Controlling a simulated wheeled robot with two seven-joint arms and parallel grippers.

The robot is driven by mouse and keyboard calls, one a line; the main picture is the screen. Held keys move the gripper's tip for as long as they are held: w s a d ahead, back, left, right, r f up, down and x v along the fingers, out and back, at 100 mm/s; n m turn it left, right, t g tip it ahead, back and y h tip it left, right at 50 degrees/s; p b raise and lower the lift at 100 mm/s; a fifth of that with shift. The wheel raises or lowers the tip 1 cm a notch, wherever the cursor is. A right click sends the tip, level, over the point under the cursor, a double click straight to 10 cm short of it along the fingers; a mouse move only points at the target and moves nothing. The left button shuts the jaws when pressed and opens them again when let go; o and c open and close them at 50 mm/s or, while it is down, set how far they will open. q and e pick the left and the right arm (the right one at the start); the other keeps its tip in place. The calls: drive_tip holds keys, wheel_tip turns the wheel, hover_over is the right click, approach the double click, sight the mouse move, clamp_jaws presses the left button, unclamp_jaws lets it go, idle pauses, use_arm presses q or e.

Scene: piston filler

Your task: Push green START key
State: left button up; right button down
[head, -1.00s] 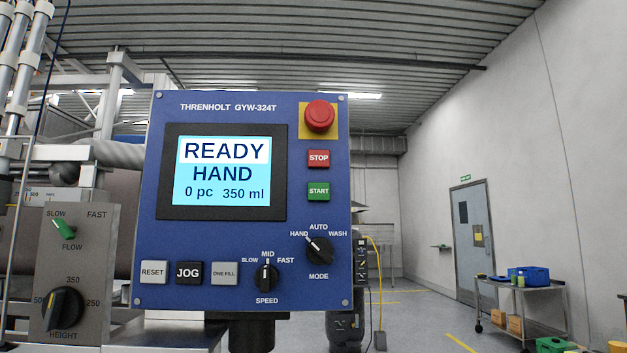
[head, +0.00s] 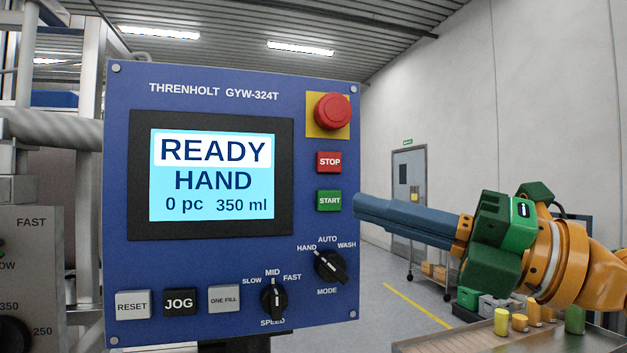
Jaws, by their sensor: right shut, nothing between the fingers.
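The green START key (head: 329,200) sits on the right side of the blue control panel (head: 200,275), just below the red STOP key (head: 329,162). My right gripper (head: 358,205) comes in from the right with its blue-grey fingers shut and empty. I cannot tell the exact depth gap. The screen (head: 212,175) reads READY, HAND, 0 pc, 350 ml. My left gripper is out of view.
A red emergency button (head: 333,110) on a yellow plate sits above STOP. The mode knob (head: 330,266) is below START, pointing to HAND. RESET (head: 133,304), JOG and ONE FILL keys line the bottom. A tray with several containers is at lower right.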

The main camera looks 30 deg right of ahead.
sight(330, 200)
drive_tip(key=w+d+p, duration=0.2)
drive_tip(key=w+p, duration=0.3)
drive_tip(key=w, duration=0.3)
drive_tip(key=shift+d, duration=0.15)
idle(0.4)
drive_tip(key=shift+r+p, duration=0.1)
drive_tip(key=shift+p, duration=0.2)
idle(1.5)
drive_tip(key=shift+w+d+p, duration=0.1)
drive_tip(key=shift+w+p, duration=0.2)
drive_tip(key=shift+w, duration=0.1)
